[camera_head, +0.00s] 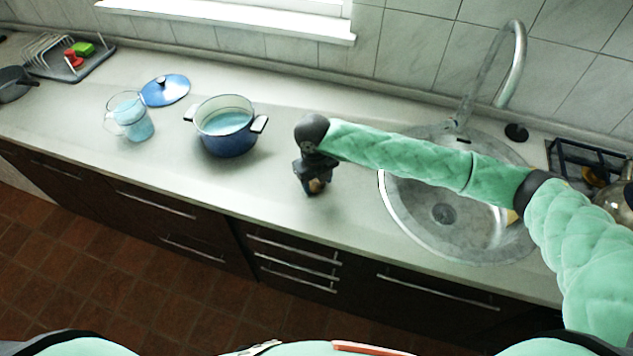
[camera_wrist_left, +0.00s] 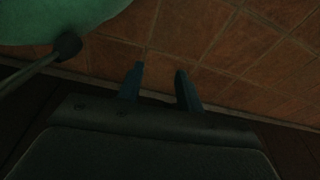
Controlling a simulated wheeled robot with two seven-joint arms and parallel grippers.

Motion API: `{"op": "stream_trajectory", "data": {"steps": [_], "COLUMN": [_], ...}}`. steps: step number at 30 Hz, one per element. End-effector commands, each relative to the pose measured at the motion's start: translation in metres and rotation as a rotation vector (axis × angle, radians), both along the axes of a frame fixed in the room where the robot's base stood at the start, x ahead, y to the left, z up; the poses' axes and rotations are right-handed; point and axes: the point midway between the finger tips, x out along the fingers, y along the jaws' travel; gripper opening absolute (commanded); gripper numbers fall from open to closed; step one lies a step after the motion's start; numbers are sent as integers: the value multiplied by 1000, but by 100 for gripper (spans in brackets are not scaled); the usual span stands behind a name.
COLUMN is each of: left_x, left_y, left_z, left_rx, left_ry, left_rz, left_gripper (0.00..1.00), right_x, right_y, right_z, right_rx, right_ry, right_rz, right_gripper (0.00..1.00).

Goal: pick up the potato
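The potato (camera_head: 315,186) is a small brown lump on the counter, right of the blue pot. My right gripper (camera_head: 314,184) points down over it from above, and its fingers hide most of the potato. I cannot tell whether the fingers are closed on it or only around it. My left gripper (camera_wrist_left: 160,84) shows in the left wrist view with its two fingers apart and nothing between them, above the tiled floor. It is not in the head view.
A blue pot (camera_head: 228,138) of water, a glass jug (camera_head: 133,118) and a blue lid (camera_head: 165,90) stand to the left. A dish rack (camera_head: 62,58) is at the far left. The sink (camera_head: 412,215) and faucet (camera_head: 515,60) are at the right. The counter between pot and gripper is clear.

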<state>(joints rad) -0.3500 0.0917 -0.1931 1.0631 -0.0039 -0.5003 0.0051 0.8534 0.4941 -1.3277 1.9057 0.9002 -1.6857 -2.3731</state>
Motion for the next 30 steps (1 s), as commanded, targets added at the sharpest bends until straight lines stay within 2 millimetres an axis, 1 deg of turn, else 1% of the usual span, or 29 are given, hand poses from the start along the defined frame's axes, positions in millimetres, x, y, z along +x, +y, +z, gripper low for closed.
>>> {"op": "stream_trajectory", "data": {"steps": [1, 4, 12, 17, 19, 23, 25, 30], "left_x": [0, 0, -2, 0, 10, 18, 24, 35], "left_y": [0, 0, 1, 0, -8, -16, -20, -31], "left_z": [0, 0, 0, -2, 9, 21, 31, 58], "left_rx": [0, 0, 1, 2, -6, -12, -14, -24], "left_ry": [0, 1, 2, 10, 4, 16, 22, 42], "left_rz": [0, 0, 1, 2, 3, 7, 11, 18], "left_gripper": [36, 36, 36, 36, 36, 36, 36, 36], "right_x": [0, 0, 0, 1, 1, 1, 1, -37], "right_y": [0, 0, 0, 0, 0, 0, 0, -3], "right_z": [0, 0, 1, 6, 11, 27, 38, 59], "right_rx": [0, 0, 0, 0, 1, 1, 2, 3], "right_ry": [0, 0, 0, -1, -1, -2, -3, -1], "right_rz": [0, 0, 0, 0, 0, 0, 1, 4], "right_gripper": [42, 23, 23, 23, 23, 23, 23, 23]}}
